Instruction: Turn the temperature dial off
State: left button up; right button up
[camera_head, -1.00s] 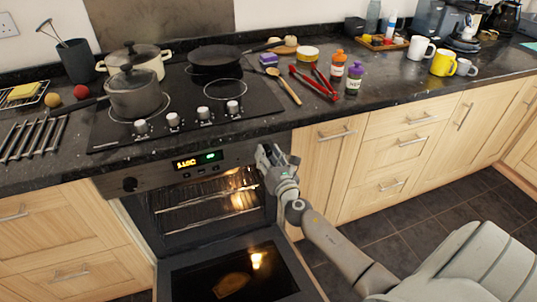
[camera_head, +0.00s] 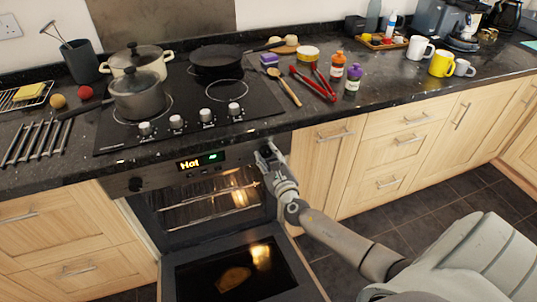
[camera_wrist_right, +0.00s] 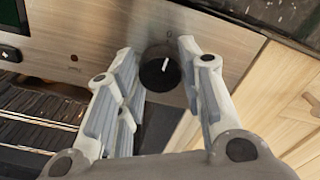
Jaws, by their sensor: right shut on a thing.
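The temperature dial (camera_wrist_right: 158,70) is a round black knob with a white pointer line, on the right of the oven's steel panel. In the right wrist view its line points nearly straight up, tilted slightly right, toward a small mark above it. My right gripper (camera_wrist_right: 157,50) has one finger on each side of the dial and is shut on it. In the head view my right gripper (camera_head: 270,155) is at the panel's right end and mostly hides the dial. The oven display (camera_head: 200,161) reads "Hot" with a green sign beside it. My left gripper is out of view.
The oven door (camera_head: 235,275) hangs open below the panel, its cavity lit. Another black knob (camera_head: 135,184) is at the panel's left end. Pots, a pan and several hob knobs are above. The worktop edge (camera_wrist_right: 285,22) overhangs close to the gripper.

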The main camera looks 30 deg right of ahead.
jog(key=shift+f+n, duration=0.1)
jog(key=shift+n, duration=0.2)
jog(key=o, duration=1)
jog(key=shift+o, duration=0.2)
jog(key=shift+s, duration=0.1)
jog(key=v, duration=1.2)
jog(key=shift+a, duration=0.1)
